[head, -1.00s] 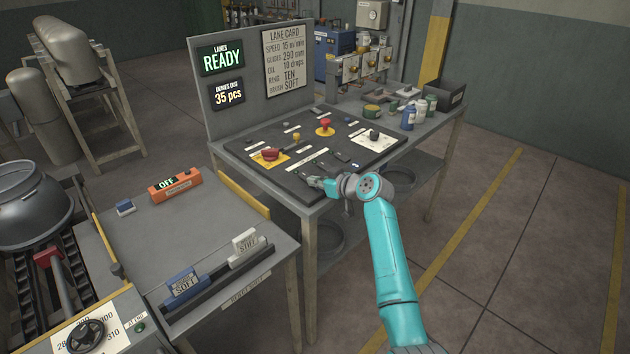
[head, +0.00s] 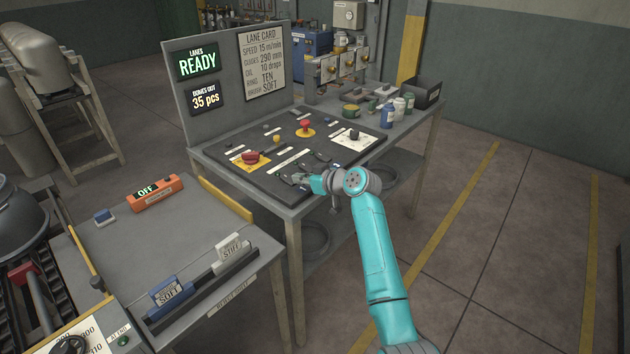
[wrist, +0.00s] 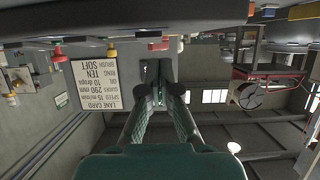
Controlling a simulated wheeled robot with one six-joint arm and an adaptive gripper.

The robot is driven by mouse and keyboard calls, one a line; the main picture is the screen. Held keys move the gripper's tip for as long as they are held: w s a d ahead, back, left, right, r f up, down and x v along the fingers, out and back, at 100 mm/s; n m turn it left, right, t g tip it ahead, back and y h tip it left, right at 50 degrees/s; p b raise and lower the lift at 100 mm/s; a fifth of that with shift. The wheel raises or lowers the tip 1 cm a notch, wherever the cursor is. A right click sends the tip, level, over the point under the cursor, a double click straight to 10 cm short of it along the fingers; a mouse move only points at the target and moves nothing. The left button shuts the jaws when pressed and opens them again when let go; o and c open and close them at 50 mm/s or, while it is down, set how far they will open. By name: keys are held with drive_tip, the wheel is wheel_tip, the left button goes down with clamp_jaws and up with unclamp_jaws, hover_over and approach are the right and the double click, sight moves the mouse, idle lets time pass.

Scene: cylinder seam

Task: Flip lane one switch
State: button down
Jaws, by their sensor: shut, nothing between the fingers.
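The dark control panel (head: 262,188) lies on the grey bench. A row of small dark switches (head: 321,156) runs along its front part. Their labels are too small to read, so I cannot tell which is lane one. My gripper (head: 304,179) is at the panel's front edge, by the near end of that row, and hides part of it. Whether it touches a switch is not clear. In the wrist view my gripper (wrist: 158,93) has its fingers close together with nothing between them. The lane display (head: 198,62) reads READY.
The panel also carries a red mushroom button (head: 305,124), a red knob (head: 251,157) and a black knob (head: 354,135). Bottles (head: 387,115) stand at the bench's right end. A side table with an orange OFF box (head: 155,192) is at left. Floor at right is clear.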

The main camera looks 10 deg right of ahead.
drive_tip(key=v, duration=1)
drive_tip(key=shift+s, duration=0.25)
drive_tip(key=shift+d+r, duration=0.1)
drive_tip(key=s+f+m+t+h, duration=0.1)
drive_tip(key=s+f+m+h, duration=0.1)
drive_tip(key=s+f, duration=0.55)
drive_tip(key=s+f+m+h, duration=0.15)
drive_tip(key=s+f, duration=0.35)
drive_tip(key=f, duration=0.5)
drive_tip(key=s+f+m+h, duration=0.1)
drive_tip(key=s+f, duration=0.2)
drive_tip(key=s, duration=0.3)
drive_tip(key=s+f+m+t+h, duration=0.1)
drive_tip(key=s+f, duration=0.2)
drive_tip(key=s, duration=0.3)
drive_tip(key=s+f+m+h, duration=0.1)
drive_tip(key=s+f, duration=0.2)
drive_tip(key=s, duration=0.3)
drive_tip(key=s+r+m+h, duration=0.1)
drive_tip(key=s+r+h, duration=0.1)
drive_tip(key=s, duration=1.6)
drive_tip(key=s+r+t, duration=0.1)
drive_tip(key=s+r, duration=1.1)
drive_tip(key=s, duration=0.3)
drive_tip(key=shift+s+t, duration=0.25)
drive_tip(key=shift+t, duration=0.15)
